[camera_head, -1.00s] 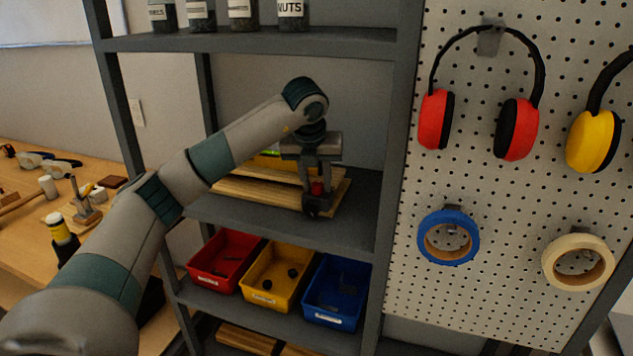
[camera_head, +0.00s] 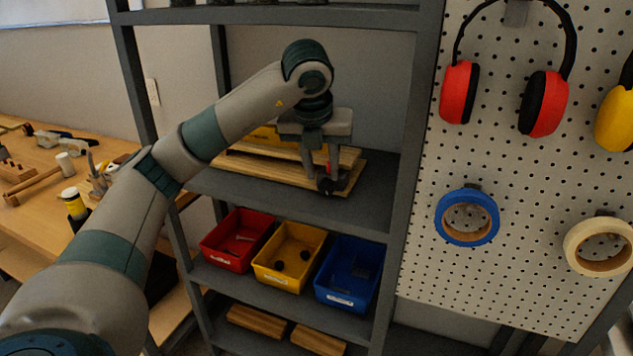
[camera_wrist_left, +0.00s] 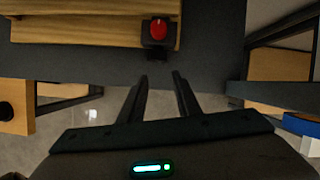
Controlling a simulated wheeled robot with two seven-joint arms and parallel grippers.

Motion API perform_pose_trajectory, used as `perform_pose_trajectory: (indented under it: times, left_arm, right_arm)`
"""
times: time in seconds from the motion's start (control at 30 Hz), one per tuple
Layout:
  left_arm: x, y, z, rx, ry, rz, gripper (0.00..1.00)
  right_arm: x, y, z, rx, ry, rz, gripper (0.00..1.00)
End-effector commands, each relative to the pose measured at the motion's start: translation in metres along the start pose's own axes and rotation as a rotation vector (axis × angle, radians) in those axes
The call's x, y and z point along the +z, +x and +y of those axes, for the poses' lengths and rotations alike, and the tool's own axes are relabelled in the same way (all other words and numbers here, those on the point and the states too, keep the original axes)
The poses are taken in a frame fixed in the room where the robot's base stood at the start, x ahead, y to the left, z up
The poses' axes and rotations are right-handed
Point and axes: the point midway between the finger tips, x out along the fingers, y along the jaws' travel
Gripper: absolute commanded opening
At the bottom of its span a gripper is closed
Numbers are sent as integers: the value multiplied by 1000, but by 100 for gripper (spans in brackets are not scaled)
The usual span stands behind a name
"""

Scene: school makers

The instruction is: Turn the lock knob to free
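The lock knob (camera_wrist_left: 159,28) shows in the left wrist view as a small red cap on a black block at the edge of some wooden boards. The block (camera_head: 326,186) also shows in the head view beneath my gripper, where the cap is mostly hidden. My left gripper (camera_head: 321,172) is over the middle shelf, in front of the boards. In the left wrist view, the fingers of my left gripper (camera_wrist_left: 161,75) are apart with nothing between them. They point toward the knob, with a gap before it. My right gripper is out of view.
The boards (camera_head: 240,169) lie on the grey middle shelf (camera_head: 350,211). Red (camera_head: 234,258), yellow (camera_head: 265,271) and blue (camera_head: 332,298) bins stand on the shelf below. A shelf post (camera_head: 412,130) and pegboard (camera_head: 540,180) with earmuffs and tape rolls are to the right.

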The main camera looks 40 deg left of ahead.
Motion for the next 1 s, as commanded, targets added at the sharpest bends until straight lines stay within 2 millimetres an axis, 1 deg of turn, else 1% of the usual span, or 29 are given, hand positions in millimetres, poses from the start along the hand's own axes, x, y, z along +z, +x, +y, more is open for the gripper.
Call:
perform_pose_trajectory:
  times: [0.03, 0.1, 0.23, 0.33, 0.47, 1.0]
  left_arm:
    - [-8, -2, 1, -1, 2, -3, 30]
    - [-17, -8, 2, -1, 2, -4, 30]
    - [-30, -13, 3, 0, 2, -2, 30]
    - [-35, -15, 4, 0, 0, -2, 30]
    - [-38, -16, 4, 0, 1, -1, 30]
    - [-38, -16, 4, 0, 0, 0, 30]
  right_arm:
    - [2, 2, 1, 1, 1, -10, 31]
    - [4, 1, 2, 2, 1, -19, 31]
    - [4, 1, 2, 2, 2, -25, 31]
    - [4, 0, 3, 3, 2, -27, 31]
    - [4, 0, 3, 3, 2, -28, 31]
    - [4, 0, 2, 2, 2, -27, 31]
